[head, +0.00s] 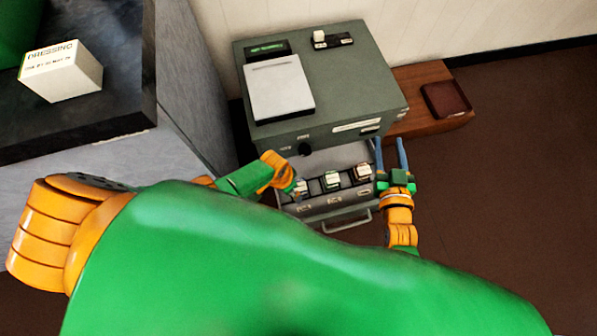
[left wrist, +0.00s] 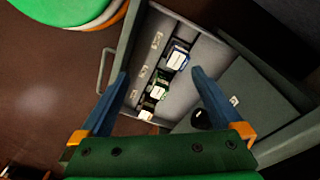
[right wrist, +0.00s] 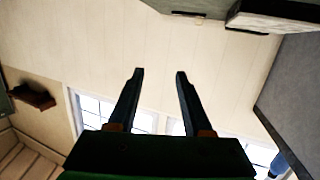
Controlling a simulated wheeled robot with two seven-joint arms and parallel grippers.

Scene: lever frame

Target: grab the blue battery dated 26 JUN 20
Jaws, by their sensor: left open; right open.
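A blue-sided battery with a white label (left wrist: 178,57) lies in a divided row in the open drawer (left wrist: 205,60). A green one (left wrist: 159,87) and a third, dark with a white label (left wrist: 146,113), are in the same row. In the head view the three show at the left (head: 301,188), middle (head: 331,180) and right (head: 362,172). Dates are too small to read. My right gripper (head: 390,145) is open and empty beside the drawer's right end.
The drawer belongs to a grey-green cabinet (head: 355,85) with a pale panel on top. A wooden shelf (head: 420,85) with a brown tray (head: 446,100) is at right. A dark counter (head: 110,115) with a white dressing box (head: 62,72) is at left.

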